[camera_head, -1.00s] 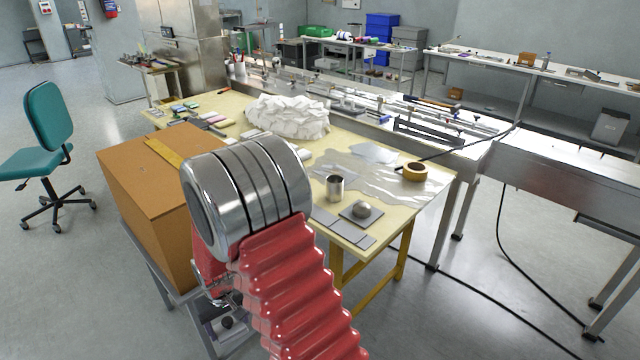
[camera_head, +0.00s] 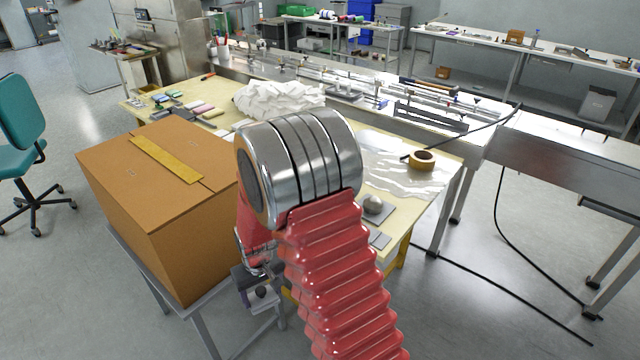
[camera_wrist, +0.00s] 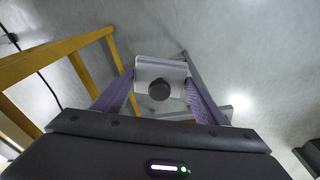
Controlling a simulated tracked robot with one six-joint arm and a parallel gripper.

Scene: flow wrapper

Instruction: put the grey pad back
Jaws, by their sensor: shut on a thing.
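My gripper (camera_wrist: 160,88) is shut on a light grey, block-like pad (camera_wrist: 174,69) with a dark round knob on its face. The purple fingers hold it from both sides, clear of the floor seen below it. In the head view my gripper (camera_head: 262,298) hangs low, between the cardboard box and the table's front edge, partly hidden by my red arm. The pad's underside is hidden.
A big cardboard box (camera_head: 165,230) on a metal stand is left of my arm. The yellow table (camera_head: 400,222) behind holds white crumpled film (camera_head: 280,98), a tape roll (camera_head: 422,160) and a grey plate with a silver dome (camera_head: 374,204). Open floor lies at the right.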

